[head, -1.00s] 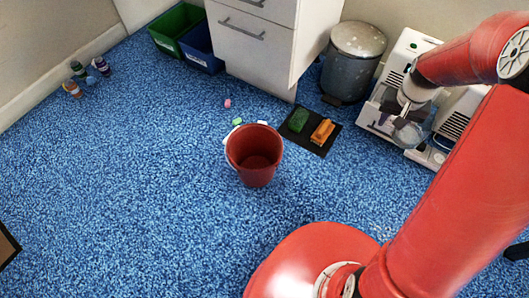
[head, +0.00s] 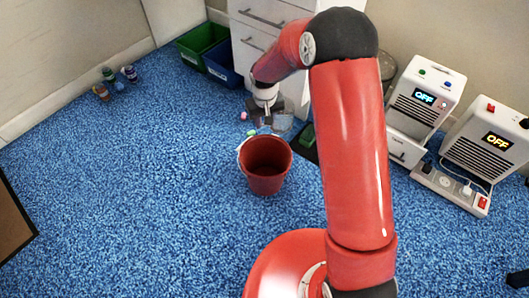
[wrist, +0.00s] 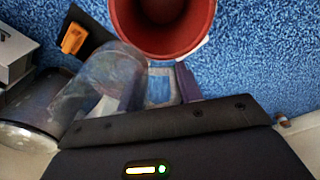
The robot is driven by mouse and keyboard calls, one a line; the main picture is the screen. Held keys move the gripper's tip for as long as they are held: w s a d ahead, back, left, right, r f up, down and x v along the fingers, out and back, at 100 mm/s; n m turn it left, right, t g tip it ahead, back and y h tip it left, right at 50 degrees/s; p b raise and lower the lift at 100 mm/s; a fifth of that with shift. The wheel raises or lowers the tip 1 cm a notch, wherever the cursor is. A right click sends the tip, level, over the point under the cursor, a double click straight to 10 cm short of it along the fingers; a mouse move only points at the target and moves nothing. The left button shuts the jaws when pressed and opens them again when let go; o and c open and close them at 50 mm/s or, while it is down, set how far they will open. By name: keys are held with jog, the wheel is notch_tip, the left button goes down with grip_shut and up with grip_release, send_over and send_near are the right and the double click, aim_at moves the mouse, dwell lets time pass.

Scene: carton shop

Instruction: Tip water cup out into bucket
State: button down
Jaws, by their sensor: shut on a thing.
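The red bucket (head: 266,184) stands upright on the blue floor in the middle of the head view. In the wrist view its open mouth (wrist: 207,22) is at the top, and its visible inside looks empty. My gripper (head: 268,108) is just behind the bucket, above the floor. It is shut on a clear cup (head: 283,122), which shows in the wrist view as a see-through shape (wrist: 112,72) left of the bucket. The cup is beside the bucket's mouth, not over it. I cannot tell the water level or the cup's exact tilt.
Two white machines reading OFF (head: 425,98) stand at right. Green and blue bins (head: 222,68) and a white drawer unit (head: 250,45) are behind.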

jog(key=a+f+n+p, duration=0.1)
jog(key=a+f, duration=0.3)
jog(key=a, duration=0.4)
jog(key=a+f+n, duration=0.2)
jog(key=a+f, duration=0.1)
jog(key=a, duration=0.6)
jog(key=shift+s+f+y+p, duration=0.3)
jog(key=shift+s+f+p, duration=0.05)
jog(key=shift+s+f, duration=0.1)
jog(key=shift+r, duration=0.1)
jog(key=s+d+r+t+y+b, duration=0.2)
jog(key=d+y, duration=0.4)
jog(key=y, duration=0.4)
jog(key=shift+s+r+t+b, duration=0.25)
jog(key=shift+s+t+b, duration=0.2)
jog(key=shift+t, duration=0.95)
jog(key=shift+y+b, duration=0.3)
jog(key=shift+b, duration=0.05)
jog(key=shift+s+d+f+t+y+b, duration=0.1)
jog(key=shift+d+f+t+y+b, duration=0.2)
jog(key=shift+y+b, duration=0.35)
jog(key=shift+s+d+f+t+y+b, duration=0.15)
jog(key=shift+t+y+b, duration=0.2)
jog(key=shift+b, duration=0.6)
jog(key=shift+r, duration=0.1)
